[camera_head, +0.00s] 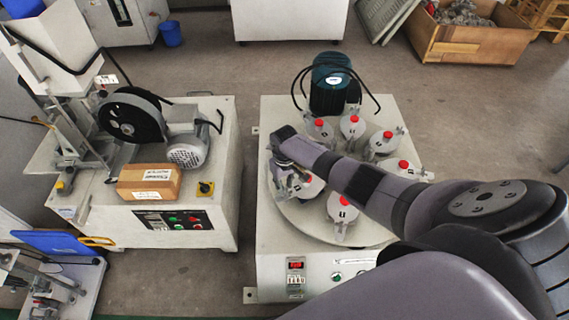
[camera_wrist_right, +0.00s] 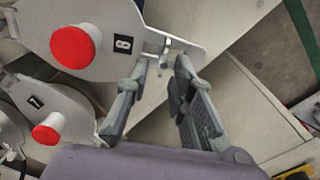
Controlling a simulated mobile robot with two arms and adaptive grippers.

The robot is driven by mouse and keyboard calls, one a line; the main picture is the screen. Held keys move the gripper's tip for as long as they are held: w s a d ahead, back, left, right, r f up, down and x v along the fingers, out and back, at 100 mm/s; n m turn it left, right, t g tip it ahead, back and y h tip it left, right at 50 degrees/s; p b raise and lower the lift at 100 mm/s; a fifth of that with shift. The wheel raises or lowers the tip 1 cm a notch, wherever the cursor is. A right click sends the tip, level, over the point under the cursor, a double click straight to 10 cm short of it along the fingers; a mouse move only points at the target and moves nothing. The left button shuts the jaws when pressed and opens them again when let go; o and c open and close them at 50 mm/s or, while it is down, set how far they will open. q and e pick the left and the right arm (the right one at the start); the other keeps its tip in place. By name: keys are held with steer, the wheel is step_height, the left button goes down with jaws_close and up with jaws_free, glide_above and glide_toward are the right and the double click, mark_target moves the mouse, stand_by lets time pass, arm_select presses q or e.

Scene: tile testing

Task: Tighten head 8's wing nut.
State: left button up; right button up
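Head 8 (camera_wrist_right: 123,43), a grey plate with a red knob (camera_wrist_right: 77,46) and a black "8" label, fills the upper left of the right wrist view. A small metal wing nut with its bolt (camera_wrist_right: 165,47) sits at the plate's right edge. My right gripper (camera_wrist_right: 161,66) is open, its two fingers on either side of and just short of the wing nut; I see no clear contact. In the head view my right gripper (camera_head: 288,178) is over the left side of the round turntable (camera_head: 285,212), partly hiding head 8 (camera_head: 309,188). My left gripper is not in view.
Head 7 (camera_wrist_right: 20,95) is beside head 8 in the wrist view. Several other red-knobbed heads ring the turntable, with a teal motor (camera_head: 331,85) behind. A grinding machine (camera_head: 130,115) with a cardboard box (camera_head: 150,182) stands left, across a floor gap.

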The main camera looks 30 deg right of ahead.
mark_target(285, 187)
steer(key=shift+o, duration=0.2)
step_height(285, 187, up, 12)
stand_by(0.6)
steer(key=shift+f, duration=0.1)
stand_by(0.3)
